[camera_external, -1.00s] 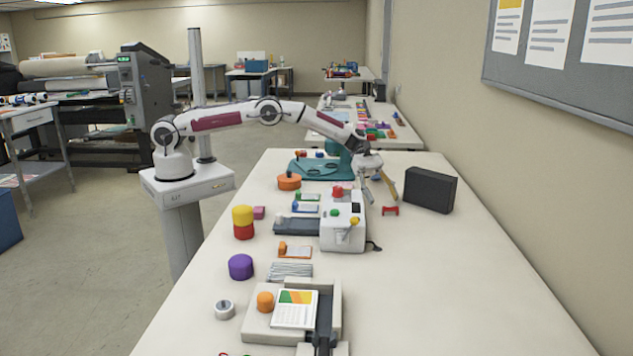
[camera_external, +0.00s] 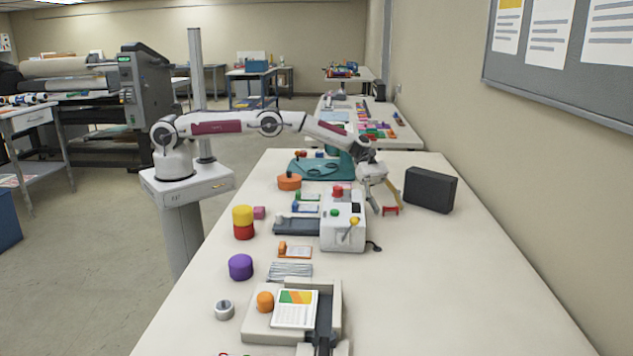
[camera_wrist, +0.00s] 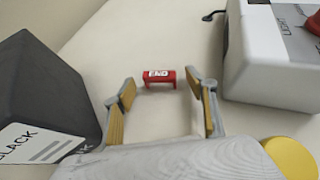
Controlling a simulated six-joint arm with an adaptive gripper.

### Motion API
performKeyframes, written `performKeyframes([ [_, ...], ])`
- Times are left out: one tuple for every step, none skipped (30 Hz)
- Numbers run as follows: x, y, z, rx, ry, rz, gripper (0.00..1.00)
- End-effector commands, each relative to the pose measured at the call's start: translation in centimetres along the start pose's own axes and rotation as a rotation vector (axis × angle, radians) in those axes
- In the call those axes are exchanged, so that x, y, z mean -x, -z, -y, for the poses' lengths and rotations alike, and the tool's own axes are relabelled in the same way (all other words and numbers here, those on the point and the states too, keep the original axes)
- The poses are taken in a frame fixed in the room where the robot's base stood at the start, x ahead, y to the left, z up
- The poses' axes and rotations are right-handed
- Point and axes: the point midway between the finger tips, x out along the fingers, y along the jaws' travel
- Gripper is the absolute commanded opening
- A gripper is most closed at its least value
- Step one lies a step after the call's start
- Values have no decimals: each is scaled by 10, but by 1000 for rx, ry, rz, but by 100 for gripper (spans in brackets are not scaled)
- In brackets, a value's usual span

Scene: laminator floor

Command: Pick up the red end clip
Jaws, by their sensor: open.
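The red end clip (camera_external: 391,210) stands on the white table, to the right of the white machine. In the wrist view the red end clip (camera_wrist: 159,78), lettered END, sits centred just beyond the fingertips. My gripper (camera_external: 383,208) is open and empty, low over the table beside the clip in the external view. In the wrist view my gripper (camera_wrist: 160,82) has its two fingers spread, one to each side of the clip's line. Whether the fingertips touch the table cannot be told.
A dark box (camera_external: 430,190), labelled BLACK in the wrist view (camera_wrist: 45,95), stands close on one side. The white machine (camera_external: 343,222) stands on the other side. A yellow round part (camera_wrist: 290,158) shows at the wrist view's lower right. The table's right front is clear.

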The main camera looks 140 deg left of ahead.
Motion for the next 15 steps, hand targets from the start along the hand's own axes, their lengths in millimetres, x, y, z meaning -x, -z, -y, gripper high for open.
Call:
performKeyframes([
  [-4, 1, 0, 0, 1, 0, 57],
  [-5, 0, 0, -1, 0, 0, 57],
  [-6, 0, 0, -1, 0, -1, 57],
  [-7, 0, 0, -1, 0, -1, 57],
  [-8, 0, 0, -1, 0, -1, 57],
  [-9, 0, 0, -1, -1, -1, 57],
  [-9, 0, 0, -1, -1, -1, 57],
  [-9, 0, 0, -1, -1, -1, 57],
  [-10, 0, 0, 0, -1, -1, 57],
  [-10, 0, 0, 0, -1, -1, 57],
  [-10, 0, 0, 0, -1, -1, 57],
  [-9, 0, 0, 0, -1, -1, 57],
  [-9, 0, 0, 0, -1, -1, 57],
  [-9, 0, 0, 0, -1, -1, 57],
  [-9, 0, 0, 0, -1, -1, 57],
])
